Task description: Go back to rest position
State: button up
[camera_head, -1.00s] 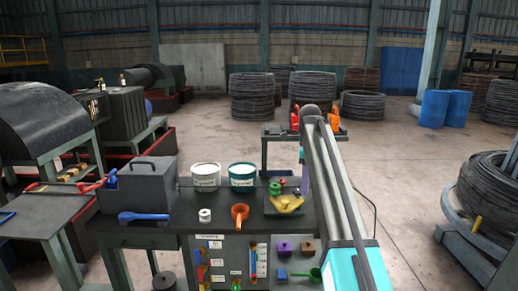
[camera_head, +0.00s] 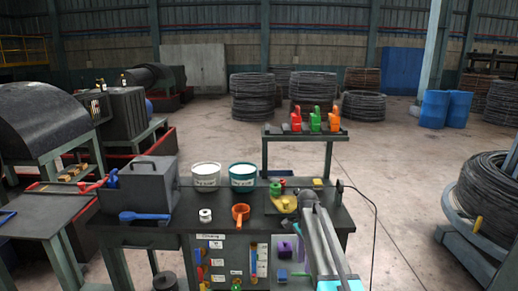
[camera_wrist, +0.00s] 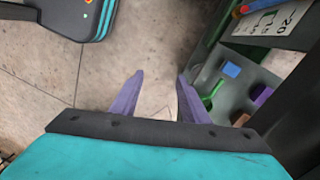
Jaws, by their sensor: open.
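My gripper shows in the wrist view (camera_wrist: 158,98) with its two purple fingers apart and nothing between them. Beyond the fingers are the bare concrete floor and the front of the workbench. In the head view my arm comes up from the lower right and reaches the right part of the dark workbench (camera_head: 222,213). The gripper itself is hidden or cannot be made out in the head view.
On the bench stand a white tub (camera_head: 206,176), a teal tub (camera_head: 242,176), a grey toolbox (camera_head: 148,184), an orange ring-ended piece (camera_head: 240,214) and a yellow piece (camera_head: 281,203).

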jog(key=s+f+n+g, duration=0.1)
jog(key=s+f+n, duration=0.3)
jog(key=s+f, duration=0.9)
jog(key=s+f+n+g, duration=0.1)
jog(key=s+f+n, duration=0.2)
jog(key=s+f, duration=0.4)
jog(key=s+f+n+g, duration=0.1)
jog(key=s+f+n, duration=0.3)
jog(key=s, duration=1.2)
jog(key=s+f+n+g, duration=0.1)
jog(key=s+f+n, duration=0.3)
jog(key=s+f, duration=0.8)
jog(key=shift+s, duration=0.15)
